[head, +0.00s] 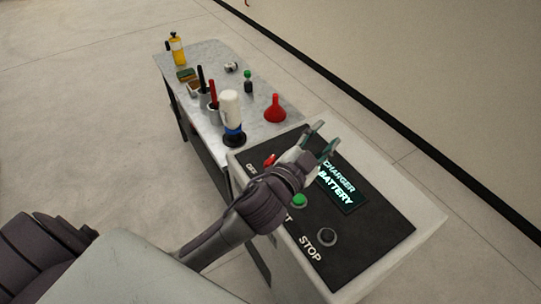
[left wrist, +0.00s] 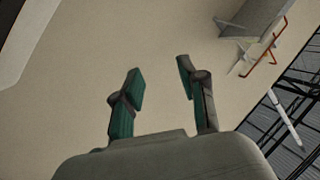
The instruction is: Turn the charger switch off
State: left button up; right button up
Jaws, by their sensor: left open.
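The charger box (head: 395,262) is a pale cabinet with a black top panel. A lit sign (head: 340,183) on it reads "CHARGER BATTERY". My right gripper is not in view.
The panel also has a green button (head: 299,201) and a dark STOP button (head: 327,237). Behind the box, a grey table (head: 205,57) holds a red funnel (head: 275,110), a white bottle (head: 231,107) and a yellow bottle (head: 178,50). Floor at left is clear.

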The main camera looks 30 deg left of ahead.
pick_arm(q)
jog(key=d+r+m+h, duration=0.8)
jog(key=m+h, duration=0.2)
jog(key=d+r+m+g+h, duration=0.2)
jog(key=d+m+g+h, duration=0.2)
jog(key=m+h, duration=0.15)
jog(key=m+g+y, duration=1.2)
jog(key=g+y, duration=0.2)
jog(key=y, duration=0.5)
send_over(271, 159)
notch_tip(271, 159, down, 13)
notch_tip(271, 159, down, 13)
jog(key=p, duration=0.3)
jog(key=shift+s+f+p, duration=0.1)
jog(key=shift+f+p, duration=0.1)
jog(key=shift+p, duration=0.2)
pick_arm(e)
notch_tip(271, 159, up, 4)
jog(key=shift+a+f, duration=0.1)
